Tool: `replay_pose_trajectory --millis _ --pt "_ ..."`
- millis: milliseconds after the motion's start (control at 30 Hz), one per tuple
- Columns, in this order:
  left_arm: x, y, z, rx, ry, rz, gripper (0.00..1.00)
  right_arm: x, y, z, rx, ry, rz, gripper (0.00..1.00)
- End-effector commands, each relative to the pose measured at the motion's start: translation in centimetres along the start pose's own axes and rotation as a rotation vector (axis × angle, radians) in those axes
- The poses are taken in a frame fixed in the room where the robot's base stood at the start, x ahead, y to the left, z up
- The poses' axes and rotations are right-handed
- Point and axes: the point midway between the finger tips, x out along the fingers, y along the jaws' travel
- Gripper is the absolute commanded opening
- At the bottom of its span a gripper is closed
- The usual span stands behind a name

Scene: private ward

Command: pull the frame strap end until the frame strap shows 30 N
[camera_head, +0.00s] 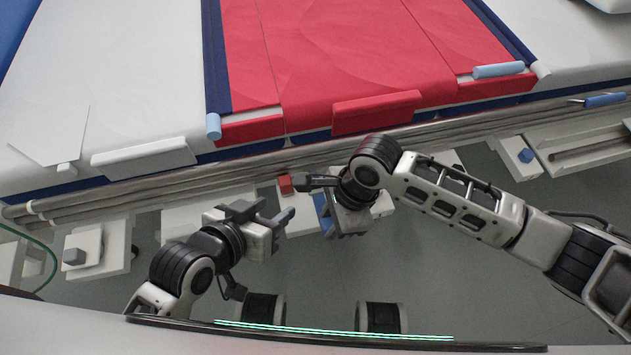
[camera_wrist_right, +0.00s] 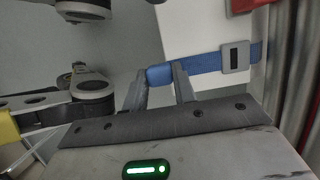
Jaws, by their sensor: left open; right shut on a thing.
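In the right wrist view, a blue strap runs from the right edge through a grey buckle (camera_wrist_right: 236,57) with a small dark window; no reading is legible. The blue strap end (camera_wrist_right: 159,74) is between the fingers of my right gripper (camera_wrist_right: 160,82), which is shut on it. My left gripper (camera_head: 268,217) is open and empty, a little to the left of the right one, apart from the strap.
The bed (camera_head: 146,90) with a red cover (camera_head: 352,55) fills the back. Its metal side rail (camera_head: 180,185) runs across, above several white boxes with blocks. A red block (camera_head: 285,185) is close to my grippers. A green cable (camera_head: 40,243) hangs at left. Grey floor shows lower right.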

Motion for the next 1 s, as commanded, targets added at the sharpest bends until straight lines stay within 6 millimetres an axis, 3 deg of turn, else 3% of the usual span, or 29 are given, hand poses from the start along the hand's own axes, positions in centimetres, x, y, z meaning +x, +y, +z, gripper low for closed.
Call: replay_pose_trajectory --millis 267,967,1000 --pt "-0.8 0.2 -1.0 0.0 -0.001 -0.001 0.45 -0.1 1.2 0.0 0.001 0.001 0.007 0.0" --pt "-0.9 0.3 -1.1 -0.002 -0.005 0.0 0.45 0.2 1.6 -0.1 0.002 0.002 0.011 0.0" --pt "-0.9 0.3 -1.1 -0.002 -0.004 0.0 0.45 0.2 1.6 -0.1 0.002 0.002 0.011 0.35"
